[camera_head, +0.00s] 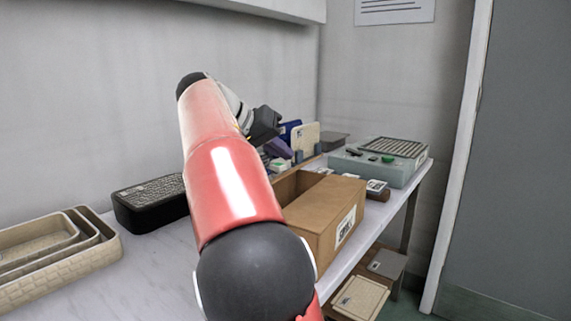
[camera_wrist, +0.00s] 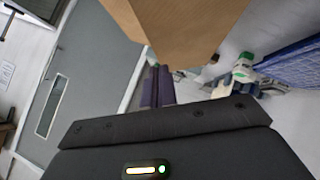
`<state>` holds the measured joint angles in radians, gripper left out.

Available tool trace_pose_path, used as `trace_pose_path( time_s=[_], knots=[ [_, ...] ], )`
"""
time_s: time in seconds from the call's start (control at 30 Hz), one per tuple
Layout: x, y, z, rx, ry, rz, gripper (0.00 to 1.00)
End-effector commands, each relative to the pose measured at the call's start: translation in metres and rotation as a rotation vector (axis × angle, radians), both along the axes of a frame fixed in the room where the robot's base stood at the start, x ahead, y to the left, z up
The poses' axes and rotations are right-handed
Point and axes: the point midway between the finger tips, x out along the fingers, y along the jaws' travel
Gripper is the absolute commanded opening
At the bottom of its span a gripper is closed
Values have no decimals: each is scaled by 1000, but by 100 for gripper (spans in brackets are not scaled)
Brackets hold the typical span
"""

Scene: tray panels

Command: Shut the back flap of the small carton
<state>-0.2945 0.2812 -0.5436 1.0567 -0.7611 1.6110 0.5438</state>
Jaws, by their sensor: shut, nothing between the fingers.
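The small brown carton (camera_head: 318,232) stands on the table to the right of my arm, with a white label on its front side. A top panel covers its right part, and an opening shows at its left and back. My arm hides its left part, and I cannot make out the back flap clearly. My gripper (camera_head: 279,148) is above and behind the carton, with purple fingers. In the wrist view, the closed fingers (camera_wrist: 156,84) are empty, just below a large brown cardboard surface (camera_wrist: 185,28). I cannot tell whether they touch it.
A black box (camera_head: 150,203) and nested beige trays (camera_head: 60,245) are at the left. A grey-green case (camera_head: 385,168) sits behind the carton at the right, with small items between. A blue panel and a beige panel (camera_head: 305,140) stand beyond my gripper. Bare table lies front left.

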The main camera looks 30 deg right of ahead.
Motion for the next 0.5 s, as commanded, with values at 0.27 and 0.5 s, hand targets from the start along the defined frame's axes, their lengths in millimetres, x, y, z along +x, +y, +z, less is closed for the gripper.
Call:
trace_pose_path(
  time_s=[0.27,0.5],
  knots=[
    [-10,-5,-17,-1,0,-1,0],
    [-10,-5,-17,-1,0,-1,0]
  ],
)
